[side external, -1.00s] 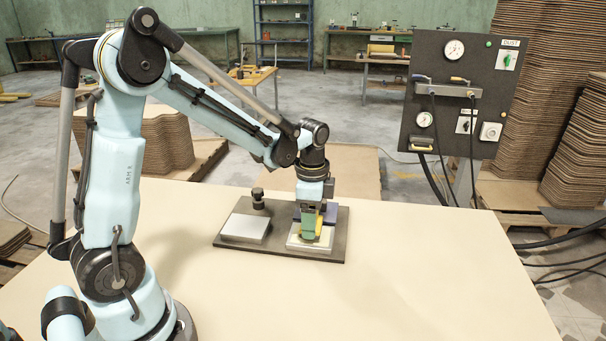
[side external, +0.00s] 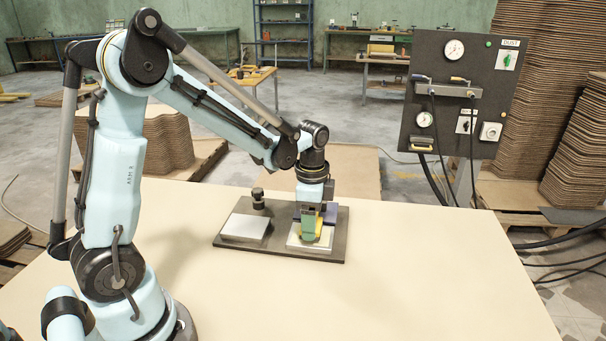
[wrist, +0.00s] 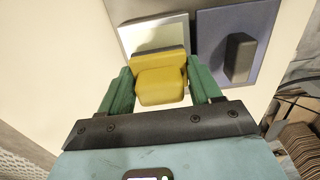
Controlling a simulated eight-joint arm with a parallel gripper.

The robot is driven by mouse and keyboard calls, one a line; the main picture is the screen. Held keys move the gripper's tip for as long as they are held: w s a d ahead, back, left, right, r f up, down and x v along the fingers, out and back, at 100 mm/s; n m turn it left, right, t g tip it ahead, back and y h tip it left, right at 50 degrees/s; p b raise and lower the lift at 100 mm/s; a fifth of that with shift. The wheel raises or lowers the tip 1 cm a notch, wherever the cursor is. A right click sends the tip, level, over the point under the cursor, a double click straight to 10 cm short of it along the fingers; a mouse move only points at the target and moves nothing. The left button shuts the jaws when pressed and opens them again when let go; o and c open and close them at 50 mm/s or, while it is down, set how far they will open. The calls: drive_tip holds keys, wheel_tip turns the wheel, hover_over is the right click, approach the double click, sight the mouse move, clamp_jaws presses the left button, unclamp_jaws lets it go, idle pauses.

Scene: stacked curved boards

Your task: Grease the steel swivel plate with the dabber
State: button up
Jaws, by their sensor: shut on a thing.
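My gripper (side external: 310,232) is shut on the yellow dabber (wrist: 162,80), one green finger on each side of it in the wrist view. The dabber is over a pale square plate with a light rim (side external: 304,248), at the right front of a dark base board (side external: 285,253). I cannot tell whether the dabber touches that plate. A grey metallic plate (side external: 244,228), which looks like the steel swivel plate, sits at the left of the board, apart from my gripper. The pale plate also shows beyond the dabber in the wrist view (wrist: 143,34).
A blue-purple plate (wrist: 212,62) with a dark upright block (wrist: 239,57) lies beside the pale plate. A black knob (side external: 258,198) stands at the board's back left. The cream tabletop (side external: 420,275) is clear around the board. A gauge panel (side external: 462,95) stands behind.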

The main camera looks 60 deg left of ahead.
drive_tip(key=shift+f, duration=0.5)
idle(1.2)
drive_tip(key=shift+r, duration=3.55)
